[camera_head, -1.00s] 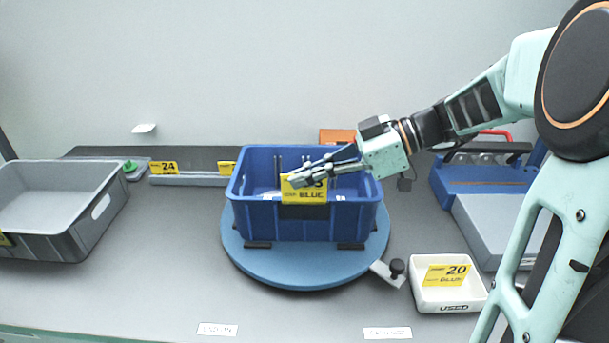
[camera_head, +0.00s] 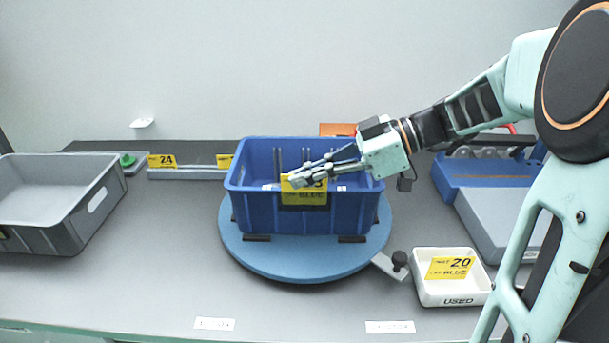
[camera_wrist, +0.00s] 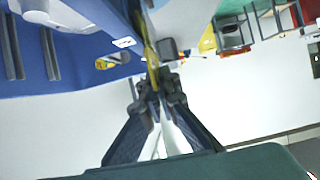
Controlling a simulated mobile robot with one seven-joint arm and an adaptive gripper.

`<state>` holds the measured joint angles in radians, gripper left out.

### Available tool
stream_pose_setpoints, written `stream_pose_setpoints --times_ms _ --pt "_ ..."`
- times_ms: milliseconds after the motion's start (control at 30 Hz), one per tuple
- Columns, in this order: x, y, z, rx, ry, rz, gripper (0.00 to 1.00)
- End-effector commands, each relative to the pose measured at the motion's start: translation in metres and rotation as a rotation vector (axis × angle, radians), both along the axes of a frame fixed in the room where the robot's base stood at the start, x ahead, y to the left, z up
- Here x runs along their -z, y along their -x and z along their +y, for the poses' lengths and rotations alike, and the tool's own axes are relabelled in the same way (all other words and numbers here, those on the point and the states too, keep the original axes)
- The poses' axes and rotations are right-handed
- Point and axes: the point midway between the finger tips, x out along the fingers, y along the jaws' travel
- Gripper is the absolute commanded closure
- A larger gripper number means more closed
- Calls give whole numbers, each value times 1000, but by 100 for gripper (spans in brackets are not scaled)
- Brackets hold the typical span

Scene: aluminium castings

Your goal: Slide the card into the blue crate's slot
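The blue crate (camera_head: 262,212) stands on a round blue turntable (camera_head: 290,266) in the middle of the bench. My gripper (camera_head: 297,180) is at the crate's front rim, its fingers reaching in from the right. It is shut on a yellow card (camera_head: 304,196) marked BLUE. The card overlaps the upper front wall in the head view, its lower part below the rim. In the wrist view, my fingertips (camera_wrist: 159,80) pinch the card (camera_wrist: 151,62), seen edge-on beside the blue wall. The slot is hidden, and I cannot tell whether the card is inside it.
A grey crate (camera_head: 75,222) stands at the left. Behind it, a rail (camera_head: 190,174) holds yellow cards, one marked 24. A white USED tray (camera_head: 452,291) with a yellow card marked 20 sits at the front right. A blue case (camera_head: 470,175) is at the back right.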

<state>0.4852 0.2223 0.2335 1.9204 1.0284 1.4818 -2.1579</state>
Motion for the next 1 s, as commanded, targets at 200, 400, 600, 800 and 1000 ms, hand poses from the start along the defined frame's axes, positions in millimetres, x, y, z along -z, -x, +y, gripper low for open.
stream_pose_setpoints --times_ms 200,400,600,800,1000 --pt "6 0 0 0 0 0 100" --pt "11 0 0 0 0 0 100" --pt "12 0 0 0 1 0 93" --pt "13 0 0 0 2 1 75" --pt "14 0 -1 1 3 2 75"
